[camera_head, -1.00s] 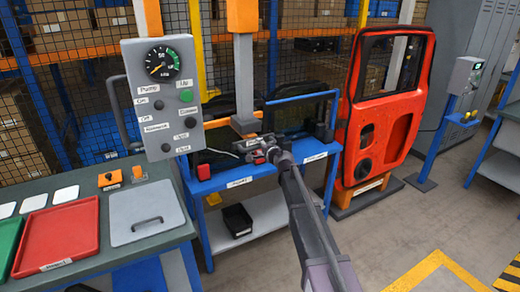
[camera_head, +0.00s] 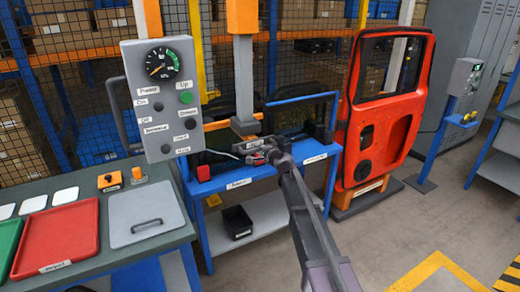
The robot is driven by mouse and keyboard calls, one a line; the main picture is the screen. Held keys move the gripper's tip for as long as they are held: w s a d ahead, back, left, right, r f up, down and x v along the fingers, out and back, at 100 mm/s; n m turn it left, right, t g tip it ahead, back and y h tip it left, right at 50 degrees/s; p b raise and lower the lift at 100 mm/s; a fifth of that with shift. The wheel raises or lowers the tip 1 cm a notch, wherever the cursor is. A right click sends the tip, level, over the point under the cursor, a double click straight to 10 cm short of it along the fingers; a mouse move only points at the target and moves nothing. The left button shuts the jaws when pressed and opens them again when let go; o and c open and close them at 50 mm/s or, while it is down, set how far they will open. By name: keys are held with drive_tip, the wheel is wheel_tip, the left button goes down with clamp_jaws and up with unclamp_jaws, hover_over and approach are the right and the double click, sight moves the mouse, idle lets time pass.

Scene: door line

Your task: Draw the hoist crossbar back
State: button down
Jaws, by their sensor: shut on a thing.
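The hoist has a grey vertical column (camera_head: 243,78) with an orange sleeve on top, and it ends in a dark foot above the blue workbench. An orange horizontal bar (camera_head: 216,125) runs left from the column's foot. My gripper (camera_head: 258,153) is at the bench just below the foot, shut on a part that looks like the hoist crossbar. The held part is small and mostly hidden by the fingers and my arm, so its shape cannot be told. A little red shows at the fingers.
A grey control panel (camera_head: 163,100) with gauge and buttons stands left of the hoist. A blue tube frame (camera_head: 300,98) rises behind my arm. An orange-red vehicle door (camera_head: 385,125) stands to the right. Trays (camera_head: 60,240) lie front left. The floor at right is open.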

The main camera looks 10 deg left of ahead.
drive_tip(key=f+v, duration=0.2)
drive_tip(key=v, duration=0.9)
drive_tip(key=shift+s+d+f, duration=0.2)
drive_tip(key=shift+s+d, duration=0.05)
drive_tip(key=shift+s, duration=0.2)
drive_tip(key=c, duration=0.5)
unclamp_jaws()
drive_tip(key=shift+d+r, duration=0.1)
drive_tip(key=shift+c, duration=0.2)
drive_tip(key=shift+s, duration=0.1)
drive_tip(key=f+v, duration=0.2)
drive_tip(key=v, duration=1)
drive_tip(key=shift+s+d+f, duration=0.2)
drive_tip(key=shift+s+d, duration=0.1)
drive_tip(key=shift+s, duration=0.15)
